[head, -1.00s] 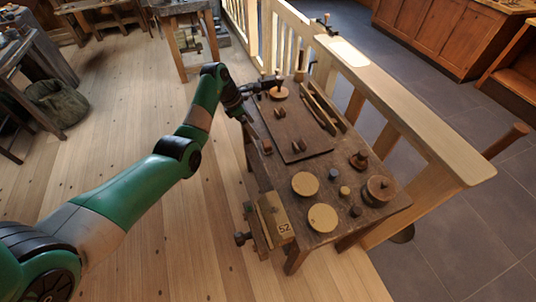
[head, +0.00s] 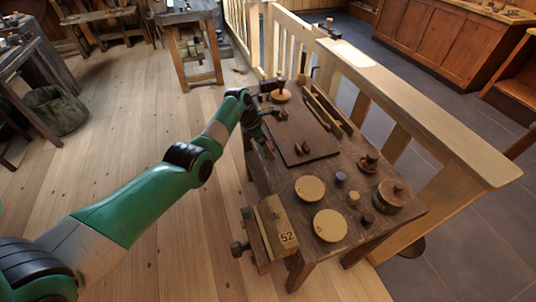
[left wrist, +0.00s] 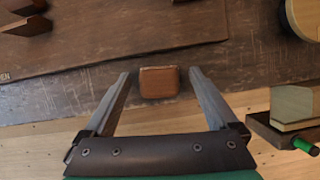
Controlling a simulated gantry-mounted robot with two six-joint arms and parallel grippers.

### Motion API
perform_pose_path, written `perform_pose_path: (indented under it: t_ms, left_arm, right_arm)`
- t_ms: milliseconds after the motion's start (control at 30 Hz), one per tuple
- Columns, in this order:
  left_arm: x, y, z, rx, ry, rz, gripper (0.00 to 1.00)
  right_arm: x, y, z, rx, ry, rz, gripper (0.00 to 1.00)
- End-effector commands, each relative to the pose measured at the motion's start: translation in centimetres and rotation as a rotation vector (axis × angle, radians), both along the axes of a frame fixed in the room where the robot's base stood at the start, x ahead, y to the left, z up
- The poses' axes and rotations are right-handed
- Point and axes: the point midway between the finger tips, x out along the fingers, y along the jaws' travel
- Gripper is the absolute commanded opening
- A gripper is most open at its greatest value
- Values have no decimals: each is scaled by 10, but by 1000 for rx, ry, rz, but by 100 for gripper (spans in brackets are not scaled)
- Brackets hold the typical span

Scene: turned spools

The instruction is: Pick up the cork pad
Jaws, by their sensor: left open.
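A small reddish-brown block with rounded corners, which I take for the cork pad (left wrist: 160,82), lies on the bare strip of the dark bench beside the board. My left gripper (left wrist: 160,73) is open, with one finger on each side of the block and visible gaps between. I cannot tell whether the fingertips are at the block's height. In the head view my left gripper (head: 264,141) is over the bench's left edge and hides most of the block. My right gripper is in neither view.
A dark board (head: 303,135) carries small brown pieces. Two round tan discs (head: 310,188) (head: 330,225), a lidded round pot (head: 392,195) and several small knobs stand nearer the bench front. A vise marked 52 (head: 272,230) juts from the front left. A wooden railing (head: 420,125) runs along the right.

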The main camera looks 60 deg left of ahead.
Motion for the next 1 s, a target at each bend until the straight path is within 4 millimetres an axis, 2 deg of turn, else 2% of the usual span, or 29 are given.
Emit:
perform_pose_path:
  t_ms: [167,600,633,867,1000]
  left_arm:
    - [0,0,2,1,-1,-1,92]
    - [0,0,1,0,0,0,13]
    - [0,0,2,0,-1,0,10]
    - [0,0,3,0,-1,-1,10]
    - [0,0,12,1,-1,-1,10]
  right_arm:
    - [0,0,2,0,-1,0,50]
    - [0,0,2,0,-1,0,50]
    - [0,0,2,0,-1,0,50]
    - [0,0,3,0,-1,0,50]
    - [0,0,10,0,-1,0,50]
